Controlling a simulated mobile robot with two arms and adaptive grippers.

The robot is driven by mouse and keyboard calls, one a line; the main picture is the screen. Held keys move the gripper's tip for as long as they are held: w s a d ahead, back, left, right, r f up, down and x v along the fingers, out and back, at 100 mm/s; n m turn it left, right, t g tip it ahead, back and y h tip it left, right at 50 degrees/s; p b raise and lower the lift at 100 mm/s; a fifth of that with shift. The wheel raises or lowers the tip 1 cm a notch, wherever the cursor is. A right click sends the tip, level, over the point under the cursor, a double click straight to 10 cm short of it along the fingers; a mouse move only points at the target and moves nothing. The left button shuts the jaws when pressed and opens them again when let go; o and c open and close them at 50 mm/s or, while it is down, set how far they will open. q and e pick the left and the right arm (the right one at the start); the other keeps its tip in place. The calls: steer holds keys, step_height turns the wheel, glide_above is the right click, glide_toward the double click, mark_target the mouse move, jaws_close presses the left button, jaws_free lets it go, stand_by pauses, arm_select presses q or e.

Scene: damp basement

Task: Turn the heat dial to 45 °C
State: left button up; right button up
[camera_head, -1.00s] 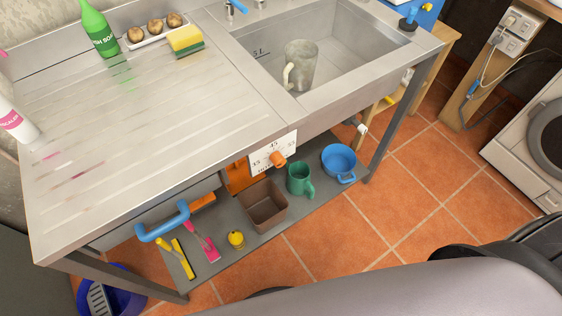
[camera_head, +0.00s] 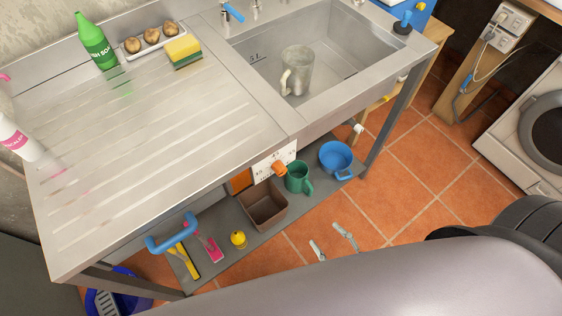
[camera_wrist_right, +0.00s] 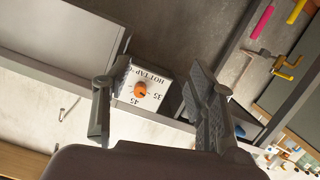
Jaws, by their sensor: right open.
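The heat dial is an orange knob (camera_head: 279,167) on a white panel (camera_head: 263,170) under the sink unit's front edge. In the right wrist view the knob (camera_wrist_right: 140,90) sits on its panel (camera_wrist_right: 160,79), seen upside down, with "HOT TAP", 35 and 45 readable. I cannot tell which number the knob points at. My right gripper (camera_head: 331,241) is open and empty over the floor, in front of the dial and apart from it. In the right wrist view the knob shows between the open fingers (camera_wrist_right: 147,84). My left gripper is not in view.
Below the dial, the shelf holds a brown bin (camera_head: 264,205), a green mug (camera_head: 298,178) and a blue pot (camera_head: 336,158). A grey jug (camera_head: 297,70) stands in the sink. Tiled floor (camera_head: 420,160) is clear to the right.

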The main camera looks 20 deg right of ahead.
steer(key=r, duration=0.3)
steer(key=a+r+t, duration=0.1)
steer(key=r, duration=0.2)
steer(key=r+t+y, duration=0.1)
steer(key=r, duration=0.2)
steer(key=shift+w+a+r, duration=0.25)
steer(key=shift+w+r, duration=0.1)
steer(key=shift+c, duration=0.5)
steer(key=p, duration=0.3)
glide_toward(283, 173)
steer(key=x, duration=0.9)
steer(key=shift+w+a+r, duration=0.1)
steer(key=shift+w, duration=0.2)
steer(key=shift+c, duration=0.5)
jaws_close()
